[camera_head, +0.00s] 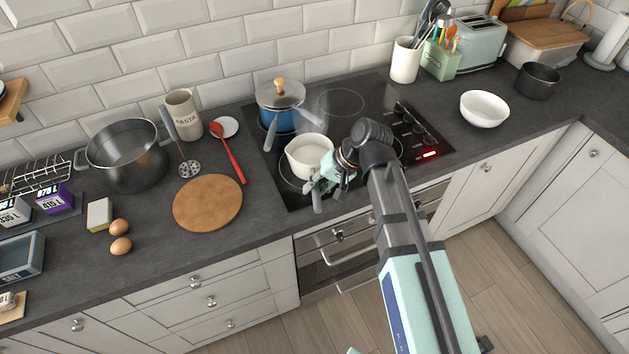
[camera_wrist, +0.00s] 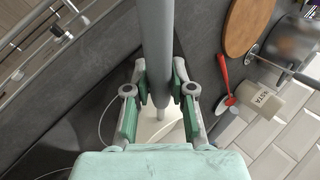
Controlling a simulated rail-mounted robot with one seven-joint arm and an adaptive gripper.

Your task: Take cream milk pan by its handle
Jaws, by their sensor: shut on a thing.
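The cream milk pan (camera_head: 309,155) sits on the front left of the black glass hob, with its grey handle (camera_head: 317,198) pointing toward the worktop's front edge. My gripper (camera_head: 318,184) is at the handle, on the near side of the pan. In the wrist view my gripper's green-padded fingers (camera_wrist: 159,100) lie on both sides of the grey handle (camera_wrist: 155,45) and are shut on it. The cream pan body (camera_wrist: 150,128) is mostly hidden behind the gripper there.
A blue pot (camera_head: 277,119) with a glass lid stands just behind the pan, its handle pointing forward. A round wooden board (camera_head: 208,203) and a red spoon (camera_head: 229,155) lie to the left. The hob's right side (camera_head: 420,125) is mostly clear.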

